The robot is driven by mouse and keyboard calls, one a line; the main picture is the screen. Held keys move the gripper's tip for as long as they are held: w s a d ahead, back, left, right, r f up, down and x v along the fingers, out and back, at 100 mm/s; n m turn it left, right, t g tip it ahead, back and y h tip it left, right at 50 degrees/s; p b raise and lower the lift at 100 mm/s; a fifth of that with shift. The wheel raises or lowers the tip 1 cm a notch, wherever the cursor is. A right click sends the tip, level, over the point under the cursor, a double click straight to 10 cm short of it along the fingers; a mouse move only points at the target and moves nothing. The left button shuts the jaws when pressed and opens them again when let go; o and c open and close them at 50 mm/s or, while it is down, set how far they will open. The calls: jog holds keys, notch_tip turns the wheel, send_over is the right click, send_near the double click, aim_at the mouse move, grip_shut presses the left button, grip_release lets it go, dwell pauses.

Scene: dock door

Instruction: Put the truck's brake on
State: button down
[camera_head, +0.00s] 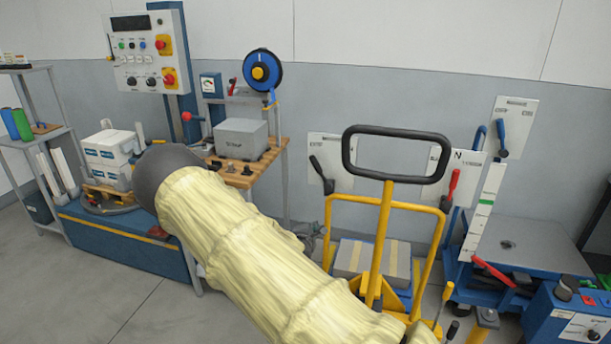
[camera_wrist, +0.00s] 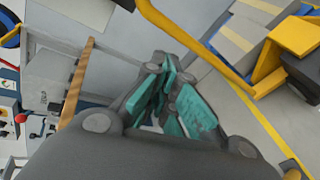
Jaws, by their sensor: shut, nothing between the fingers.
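The hand truck (camera_head: 384,235) has a yellow frame and a black loop handle (camera_head: 346,150), and stands right of centre in the head view. A striped load (camera_head: 372,260) sits low inside its frame. In the wrist view, a yellow bar (camera_wrist: 190,42) and a yellow block (camera_wrist: 294,36) show past my fingers. I cannot tell for sure which part is the brake; a red lever (camera_head: 492,270) shows low at the right, by a blue lift table. My gripper (camera_wrist: 172,95), with grey links and teal pads, is shut and empty. It is hidden in the head view.
My pale-yellow sleeved arm crosses the head view's lower middle. The blue lift table (camera_head: 530,247) stands right of the truck, with a blue control box (camera_head: 575,318) in front. A wooden bench (camera_head: 238,176) holds a grey box (camera_head: 241,138). Floor is open at lower left.

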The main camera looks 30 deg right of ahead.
aim_at(320, 171)
jog(key=w+r+n+t+h, duration=0.1)
jog(key=w+r+n+t, duration=0.2)
jog(key=w+r, duration=0.7)
notch_tip(320, 171, up, 3)
jog(key=shift+a, duration=0.45)
jog(key=shift+w+h, duration=0.15)
jog(key=shift+h, duration=0.15)
jog(key=w+d+r+p, duration=0.1)
jog(key=w+d+p, duration=0.3)
jog(key=d, duration=0.4)
jog(key=shift+d, duration=0.2)
jog(key=shift+r, duration=0.1)
